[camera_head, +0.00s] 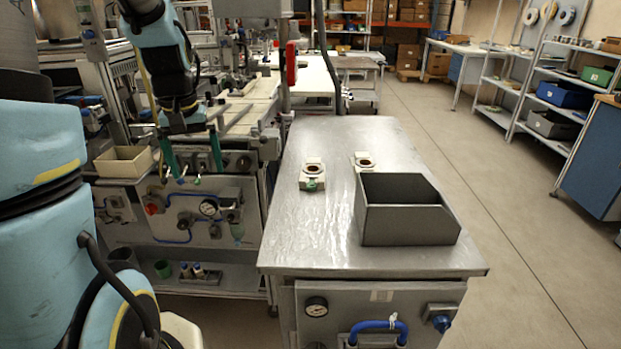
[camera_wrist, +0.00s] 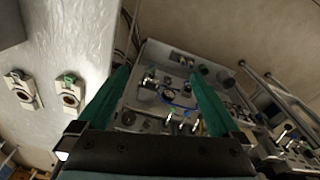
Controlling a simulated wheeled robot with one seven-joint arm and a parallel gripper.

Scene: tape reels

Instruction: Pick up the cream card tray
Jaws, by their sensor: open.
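A cream open-topped tray (camera_head: 123,162) sits at the left, on the machine bench beside my arm. It is the only cream tray I can make out. My gripper (camera_head: 194,174) hangs to the right of the tray, apart from it, with its two green fingers spread and pointing down. In the wrist view my gripper (camera_wrist: 160,75) is open, and nothing is between its fingers. I cannot make out the tray in the wrist view.
A metal-topped cabinet (camera_head: 310,240) stands right of the bench. It bears a dark grey bin (camera_head: 408,226) and two small cream fixtures (camera_head: 312,176) with brown round centres. A panel with gauges and blue hose (camera_head: 187,218) lies below my gripper. Open floor (camera_head: 540,250) is at right.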

